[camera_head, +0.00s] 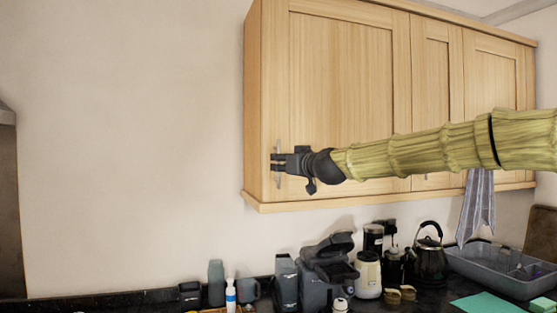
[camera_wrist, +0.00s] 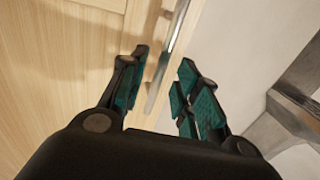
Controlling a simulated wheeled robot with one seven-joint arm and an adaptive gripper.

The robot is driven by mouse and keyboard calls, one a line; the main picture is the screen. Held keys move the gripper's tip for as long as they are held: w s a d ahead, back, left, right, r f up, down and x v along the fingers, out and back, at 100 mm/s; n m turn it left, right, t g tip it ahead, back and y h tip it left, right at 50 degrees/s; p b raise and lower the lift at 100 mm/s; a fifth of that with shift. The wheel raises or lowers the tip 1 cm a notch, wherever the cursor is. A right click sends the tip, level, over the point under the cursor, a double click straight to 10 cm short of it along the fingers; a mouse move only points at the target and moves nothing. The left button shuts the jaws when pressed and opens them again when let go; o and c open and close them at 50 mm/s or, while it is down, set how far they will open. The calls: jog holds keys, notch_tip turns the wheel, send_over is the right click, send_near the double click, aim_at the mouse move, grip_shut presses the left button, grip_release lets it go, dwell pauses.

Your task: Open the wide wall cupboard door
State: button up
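The wide wall cupboard door (camera_head: 345,80) is the left door of a light wood wall cupboard, and it looks shut. Its slim upright metal handle (camera_head: 278,180) is near the door's lower left edge. My gripper (camera_head: 277,162) is at this handle, reaching in from the right. In the wrist view, my gripper (camera_wrist: 160,92) has its two teal-padded fingers apart, with the silver handle bar (camera_wrist: 168,55) running between them. A gap shows on the right of the bar; I cannot tell whether the left finger touches it.
A narrow door (camera_head: 436,90) and another door (camera_head: 492,75) are to the right. Below, a dark counter holds a kettle (camera_head: 431,262), a coffee machine (camera_head: 328,270), and a grey dish rack (camera_head: 500,272). A grey cloth (camera_head: 477,205) hangs at right. Bare wall (camera_head: 130,130) lies left.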

jog(key=shift+p+x, duration=0.3)
jog(key=shift+x, duration=1.05)
jog(key=shift+c, duration=0.2)
grip_shut()
